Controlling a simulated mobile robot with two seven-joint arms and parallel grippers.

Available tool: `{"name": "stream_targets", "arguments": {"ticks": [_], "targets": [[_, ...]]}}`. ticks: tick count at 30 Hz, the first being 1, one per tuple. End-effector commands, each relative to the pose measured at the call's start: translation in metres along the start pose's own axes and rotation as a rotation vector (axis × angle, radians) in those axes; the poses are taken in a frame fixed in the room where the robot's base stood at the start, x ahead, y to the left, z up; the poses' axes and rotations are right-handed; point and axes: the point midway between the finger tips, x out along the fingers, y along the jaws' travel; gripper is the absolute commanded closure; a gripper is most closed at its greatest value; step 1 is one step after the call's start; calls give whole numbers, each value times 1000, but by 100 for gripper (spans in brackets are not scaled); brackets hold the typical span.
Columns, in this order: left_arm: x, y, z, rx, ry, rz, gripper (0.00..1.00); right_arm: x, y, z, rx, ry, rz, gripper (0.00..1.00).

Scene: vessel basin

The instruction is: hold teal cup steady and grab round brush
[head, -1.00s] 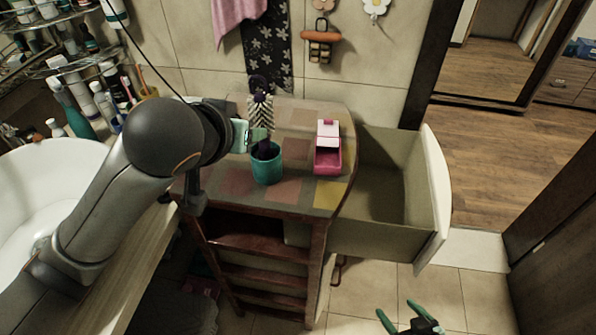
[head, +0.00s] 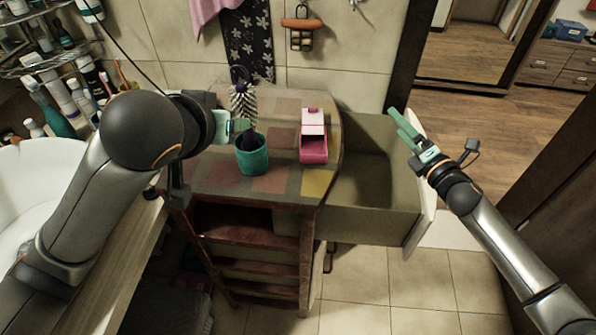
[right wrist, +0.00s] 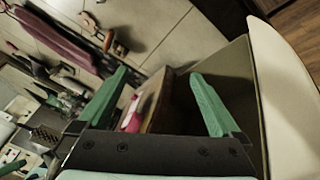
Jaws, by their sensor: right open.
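The teal cup (head: 252,157) stands upright on the patterned cabinet top, left of the pink box. The round brush (head: 243,106) stands in the cup, its bristled head and dark loop above the rim. My left gripper (head: 225,127) is at the cup's upper left, close to cup and brush. Its fingers are mostly hidden behind its own arm, so its grip cannot be told. My right gripper (head: 403,126) is raised over the open drawer's right side, well right of the cup. Its green fingers are apart and empty, also in the right wrist view (right wrist: 158,98).
A pink and white box (head: 313,145) stands on the cabinet top (head: 220,180). An open, empty drawer (head: 372,190) juts out at right. A basin (head: 25,195) and shelves of bottles are at left. A wall rack (head: 301,30) hangs behind.

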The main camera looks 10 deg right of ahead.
Motion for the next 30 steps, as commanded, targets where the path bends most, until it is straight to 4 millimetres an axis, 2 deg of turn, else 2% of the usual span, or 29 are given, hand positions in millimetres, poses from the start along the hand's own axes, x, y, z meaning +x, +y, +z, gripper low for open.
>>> {"name": "stream_targets", "arguments": {"ticks": [1,5,6,9,12,15,18,22,26,30], "targets": [[0,0,0,0,0,0,50,12,24,-19,-128,36,47,0],[0,0,0,0,0,0,50,27,77,-71,-473,103,170,0],[0,0,0,0,0,0,50,26,89,-91,-566,127,212,0],[0,0,0,0,0,0,50,13,107,-142,-724,196,308,0],[0,0,0,0,0,0,50,-2,120,-181,-831,248,394,0],[0,0,0,0,0,0,50,-16,129,-209,-909,280,461,0],[0,0,0,0,0,0,50,-24,135,-225,-955,297,505,0],[0,0,0,0,0,0,50,-26,139,-235,-977,305,527,0],[0,0,0,0,0,0,50,-16,142,-240,-979,304,528,0],[0,0,0,0,0,0,50,3,149,-250,-978,303,529,0]]}}
